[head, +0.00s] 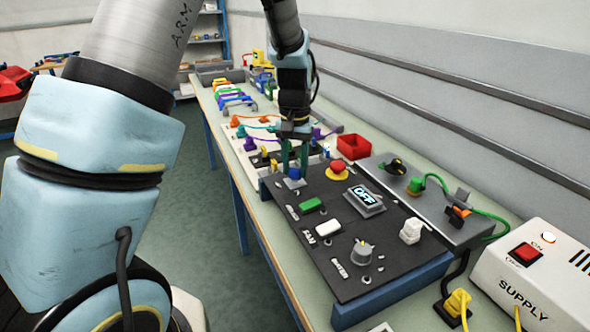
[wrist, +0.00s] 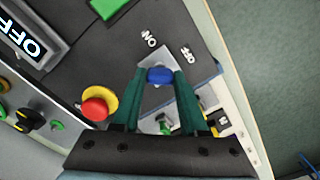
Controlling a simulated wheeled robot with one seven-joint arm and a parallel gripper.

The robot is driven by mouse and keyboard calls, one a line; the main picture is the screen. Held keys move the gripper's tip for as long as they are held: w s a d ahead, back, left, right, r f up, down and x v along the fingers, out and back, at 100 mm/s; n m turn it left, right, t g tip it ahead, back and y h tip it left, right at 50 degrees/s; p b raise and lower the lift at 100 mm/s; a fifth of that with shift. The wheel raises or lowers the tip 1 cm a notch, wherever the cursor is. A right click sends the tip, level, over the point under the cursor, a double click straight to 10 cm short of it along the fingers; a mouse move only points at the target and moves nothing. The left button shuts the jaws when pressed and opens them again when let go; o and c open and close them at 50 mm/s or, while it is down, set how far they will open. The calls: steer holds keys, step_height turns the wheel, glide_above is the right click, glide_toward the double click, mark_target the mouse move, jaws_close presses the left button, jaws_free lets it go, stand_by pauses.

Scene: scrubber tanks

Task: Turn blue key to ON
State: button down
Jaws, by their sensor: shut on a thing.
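The blue key (head: 293,173) sits at the far left end of the dark control panel. In the wrist view the blue key (wrist: 160,75) is between the two green fingers of my gripper (wrist: 161,78), which is shut on it. In the head view my gripper (head: 294,158) points down onto the key. The ON label (wrist: 149,38) and OFF label (wrist: 188,53) lie on the panel just past the fingertips. The key's exact angle is hard to tell. A display (head: 366,197) on the panel reads OFF.
A red button on a yellow base (head: 337,169) is close beside my gripper. Green (head: 312,204) and white (head: 327,228) switches and a grey knob (head: 362,251) are nearer on the panel. A red bin (head: 353,146) stands behind. Cables run around the supply box (head: 525,280) at right.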

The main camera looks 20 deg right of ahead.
mark_target(294, 168)
steer(key=m, duration=0.3)
steer(key=shift+b, duration=0.3)
steer(key=shift+m, duration=0.5)
steer(key=shift+c, duration=2.2)
jaws_free()
step_height(294, 168, up, 11)
steer(key=b, duration=0.2)
steer(key=shift+f, duration=0.1)
